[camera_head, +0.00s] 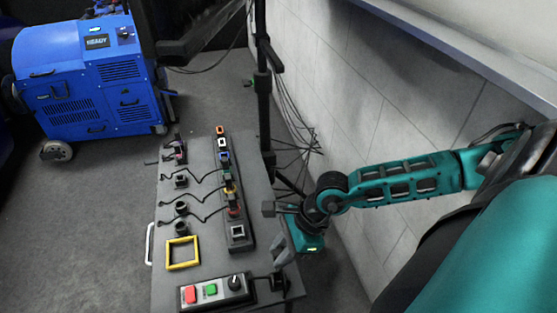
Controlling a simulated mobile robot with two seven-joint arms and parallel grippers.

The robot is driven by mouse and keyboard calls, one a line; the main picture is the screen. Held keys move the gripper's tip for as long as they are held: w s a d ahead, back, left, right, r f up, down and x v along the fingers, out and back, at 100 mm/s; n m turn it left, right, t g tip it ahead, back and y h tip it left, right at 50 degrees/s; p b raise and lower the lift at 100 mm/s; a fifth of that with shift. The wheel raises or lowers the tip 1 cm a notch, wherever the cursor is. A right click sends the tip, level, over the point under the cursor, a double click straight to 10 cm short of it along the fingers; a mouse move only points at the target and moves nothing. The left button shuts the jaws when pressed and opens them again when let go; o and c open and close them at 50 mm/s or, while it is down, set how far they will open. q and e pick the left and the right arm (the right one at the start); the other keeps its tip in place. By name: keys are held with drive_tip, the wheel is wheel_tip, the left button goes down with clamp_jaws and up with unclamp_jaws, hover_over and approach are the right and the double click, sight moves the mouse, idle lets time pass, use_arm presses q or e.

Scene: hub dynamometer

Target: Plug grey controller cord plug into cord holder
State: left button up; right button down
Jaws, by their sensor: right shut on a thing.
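My right gripper (279,257) reaches in from the right over the right edge of the grey table (202,268). Its grey fingers point down and are shut on a small dark plug (278,282) beside the control box (216,291). A dark cord runs by the plug near the box's right end. The plug's grey colour is hard to make out. The cord holder looks to be the long dark strip (247,243) with several coloured sockets, left of the gripper. A grey-white square socket (237,232) sits near its front end. The plug is apart from the strip. My left gripper is not in view.
Several small black plugs with cords (181,208) stand left of the strip. A yellow square frame (182,253) lies in front of them. A black post (264,100) rises behind the table. A tiled wall (355,110) is close on the right. A blue machine (85,75) stands back left.

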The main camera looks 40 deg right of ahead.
drive_tip(key=shift+f, duration=0.1)
drive_tip(key=shift+a+f+b, duration=0.1)
drive_tip(key=shift+f+b, duration=0.75)
drive_tip(key=shift+f, duration=0.15)
drive_tip(key=shift+f+b, duration=0.6)
drive_tip(key=shift+f, duration=0.25)
drive_tip(key=shift+f, duration=0.2)
drive_tip(key=shift+f+b, duration=1.05)
drive_tip(key=shift+f, duration=0.25)
drive_tip(key=c, duration=0.8)
unclamp_jaws()
drive_tip(key=shift+c, duration=0.2)
